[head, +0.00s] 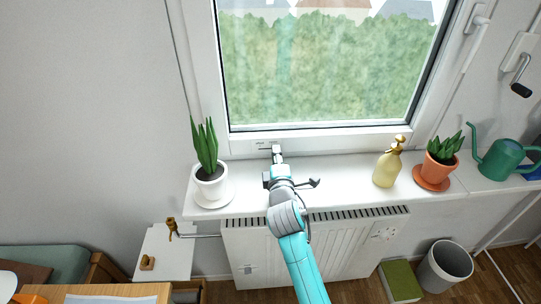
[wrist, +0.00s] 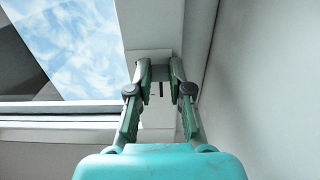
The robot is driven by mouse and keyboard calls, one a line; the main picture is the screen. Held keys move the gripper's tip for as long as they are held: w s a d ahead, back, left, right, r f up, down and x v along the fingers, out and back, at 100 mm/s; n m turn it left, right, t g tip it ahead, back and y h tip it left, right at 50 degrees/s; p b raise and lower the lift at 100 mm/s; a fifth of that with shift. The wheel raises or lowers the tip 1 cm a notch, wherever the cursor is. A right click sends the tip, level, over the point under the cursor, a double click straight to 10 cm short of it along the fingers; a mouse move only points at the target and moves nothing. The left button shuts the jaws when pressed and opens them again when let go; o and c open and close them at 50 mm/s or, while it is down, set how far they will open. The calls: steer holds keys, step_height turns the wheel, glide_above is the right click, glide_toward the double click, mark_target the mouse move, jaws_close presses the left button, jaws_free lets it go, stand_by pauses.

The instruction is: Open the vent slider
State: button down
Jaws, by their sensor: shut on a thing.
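The vent slider (head: 264,145) is a small pale piece with dark marks on the lower rail of the window frame, left of its middle. My gripper (head: 277,149) reaches across the sill to it and covers part of it. In the wrist view my gripper (wrist: 160,68) has both green fingers drawn in close at a light plate, with a small dark pin showing between them. The gripper is shut on the slider's small knob, which the fingertips mostly hide. I cannot tell how far the slider is open.
A white-potted plant (head: 211,184) stands left of my arm on the sill (head: 340,182). A yellow spray bottle (head: 387,168), a terracotta-potted plant (head: 438,169) and a green watering can (head: 502,158) stand to the right. The radiator (head: 350,240) is below.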

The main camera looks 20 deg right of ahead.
steer(key=c, duration=1)
jaws_free()
steer(key=shift+d, duration=0.1)
steer(key=shift+c, duration=0.2)
steer(key=shift+s, duration=0.1)
steer(key=v, duration=1.2)
